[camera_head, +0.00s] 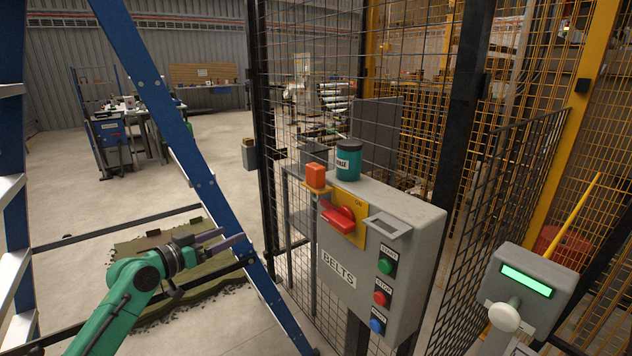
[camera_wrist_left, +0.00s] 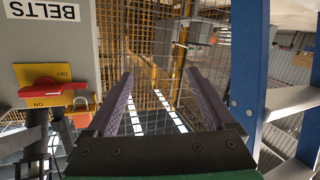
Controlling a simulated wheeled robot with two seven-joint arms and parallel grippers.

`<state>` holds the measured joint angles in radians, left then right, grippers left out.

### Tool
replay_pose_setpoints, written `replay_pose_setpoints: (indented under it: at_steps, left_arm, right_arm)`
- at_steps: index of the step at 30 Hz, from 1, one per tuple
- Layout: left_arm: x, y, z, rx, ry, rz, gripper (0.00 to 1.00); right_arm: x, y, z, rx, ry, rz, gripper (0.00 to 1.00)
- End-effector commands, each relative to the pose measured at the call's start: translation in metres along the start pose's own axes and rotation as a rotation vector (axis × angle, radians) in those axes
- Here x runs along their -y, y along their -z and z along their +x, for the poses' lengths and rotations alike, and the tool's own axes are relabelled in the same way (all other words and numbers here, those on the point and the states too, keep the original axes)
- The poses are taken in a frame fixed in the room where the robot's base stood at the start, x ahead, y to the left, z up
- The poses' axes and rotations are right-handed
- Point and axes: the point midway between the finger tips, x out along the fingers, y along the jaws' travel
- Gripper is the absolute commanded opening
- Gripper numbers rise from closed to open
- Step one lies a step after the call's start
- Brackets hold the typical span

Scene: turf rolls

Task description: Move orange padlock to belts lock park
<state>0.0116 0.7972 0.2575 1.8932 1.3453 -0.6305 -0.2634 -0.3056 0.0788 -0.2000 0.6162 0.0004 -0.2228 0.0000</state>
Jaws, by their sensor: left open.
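The orange padlock (camera_head: 316,176) sits on a small yellow-orange bracket (camera_head: 317,189) at the upper left edge of the grey BELTS box (camera_head: 420,222). In the left wrist view, which is upside down, an orange-red piece that looks like the padlock (camera_wrist_left: 82,119) is below the red switch handle (camera_wrist_left: 55,90). A grey bracket (camera_head: 387,226) is on the box face right of the red switch; I cannot tell which bracket is the lock park. My left gripper (camera_head: 232,239) is open and empty, left of the box and apart from the padlock. It also shows in the left wrist view (camera_wrist_left: 159,78).
A teal cup (camera_head: 348,161) stands on the box top. A blue ladder (camera_head: 190,165) stands close to my left gripper. Black mesh fence (camera_head: 300,100) is behind the box. A grey device with a green display (camera_head: 526,279) is at the right.

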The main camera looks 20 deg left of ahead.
Motion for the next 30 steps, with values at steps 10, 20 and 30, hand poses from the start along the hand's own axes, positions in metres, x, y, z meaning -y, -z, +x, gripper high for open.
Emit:
replay_pose_setpoints:
  at_steps: [10, 20, 30]
  left_arm:
    - [-0.161, 0.133, -0.028, -0.115, -0.362, 0.217, 0.88]
    - [-0.185, 0.143, 0.035, -0.117, -0.359, 0.209, 0.88]
    - [-0.207, 0.148, 0.083, -0.116, -0.357, 0.209, 0.88]
  right_arm:
    - [-0.002, 0.005, -0.019, -0.008, -0.002, 0.0, 0.5]
    - [-0.003, 0.014, -0.073, -0.015, -0.003, -0.001, 0.5]
    - [-0.004, 0.017, -0.117, -0.014, -0.003, -0.001, 0.5]
